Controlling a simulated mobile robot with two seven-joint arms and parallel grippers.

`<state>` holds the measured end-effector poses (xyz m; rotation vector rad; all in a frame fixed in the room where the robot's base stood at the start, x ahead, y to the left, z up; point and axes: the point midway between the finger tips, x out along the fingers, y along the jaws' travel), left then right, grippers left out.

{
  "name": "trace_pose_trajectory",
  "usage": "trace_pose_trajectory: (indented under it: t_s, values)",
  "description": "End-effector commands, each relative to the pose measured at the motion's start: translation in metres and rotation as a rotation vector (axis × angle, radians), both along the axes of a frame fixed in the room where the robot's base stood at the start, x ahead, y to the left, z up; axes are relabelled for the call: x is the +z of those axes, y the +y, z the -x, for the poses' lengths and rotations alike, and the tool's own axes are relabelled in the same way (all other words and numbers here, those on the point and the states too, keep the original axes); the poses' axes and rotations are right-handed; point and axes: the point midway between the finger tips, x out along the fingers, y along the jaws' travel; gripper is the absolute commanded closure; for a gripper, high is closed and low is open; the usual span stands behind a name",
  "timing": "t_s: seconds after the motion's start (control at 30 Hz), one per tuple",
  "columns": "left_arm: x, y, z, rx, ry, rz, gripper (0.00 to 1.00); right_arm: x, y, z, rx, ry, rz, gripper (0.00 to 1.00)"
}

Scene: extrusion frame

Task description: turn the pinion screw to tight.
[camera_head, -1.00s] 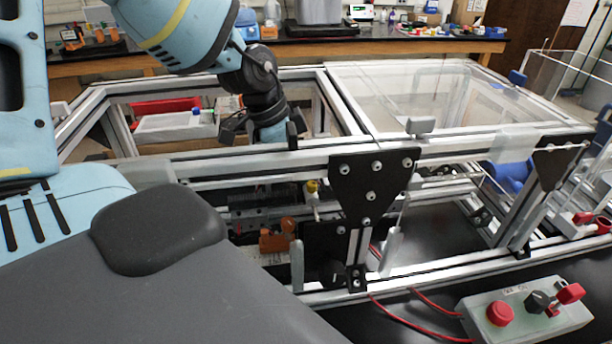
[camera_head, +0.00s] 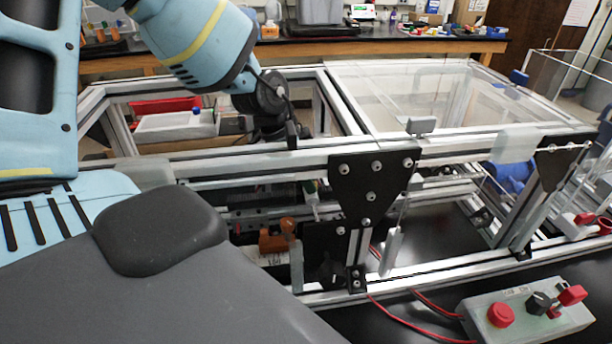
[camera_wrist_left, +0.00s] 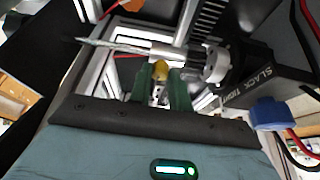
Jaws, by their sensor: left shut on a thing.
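A black block (camera_wrist_left: 262,88) beyond the collar bears the words SLACK and TIGHT. I cannot tell how far the screw is turned.
Aluminium rails (camera_head: 240,163) run across in front of the gripper. A black plate (camera_head: 372,185) stands close on its right. An orange part (camera_head: 272,241) is below left. A control box (camera_head: 525,312) with a red button stands at front right.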

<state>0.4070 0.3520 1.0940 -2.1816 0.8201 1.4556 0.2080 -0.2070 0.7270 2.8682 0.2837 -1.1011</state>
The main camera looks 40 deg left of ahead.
Motion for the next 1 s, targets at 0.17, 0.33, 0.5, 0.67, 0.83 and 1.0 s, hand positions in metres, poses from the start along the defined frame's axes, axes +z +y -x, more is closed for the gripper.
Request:
trace_pose_trajectory:
  t_s: [0.17, 0.33, 0.5, 0.67, 0.83, 1.0]
  values:
    - [0.0, 0.0, 0.0, -0.006, 0.001, 0.001, 1.0, -0.001, 0.0, 0.001, -0.001, 0.003, -0.002, 0.64]
    - [-0.002, 0.001, -0.001, -0.047, 0.002, 0.001, 1.0, -0.007, 0.001, 0.006, -0.001, 0.019, -0.002, 0.64]
    - [-0.003, 0.001, -0.002, -0.143, 0.005, 0.002, 1.0, -0.017, 0.002, 0.015, -0.002, 0.046, -0.004, 0.64]
    - [-0.004, 0.003, -0.004, -0.267, 0.004, 0.002, 1.0, -0.027, 0.003, 0.024, -0.005, 0.07, -0.01, 0.64]
    - [-0.004, 0.003, -0.005, -0.399, 0.005, 0.001, 1.0, -0.038, 0.006, 0.033, -0.009, 0.097, -0.016, 0.64]
    - [-0.003, 0.004, -0.006, -0.512, 0.004, 0.001, 1.0, -0.048, 0.008, 0.041, -0.012, 0.119, -0.021, 0.64]
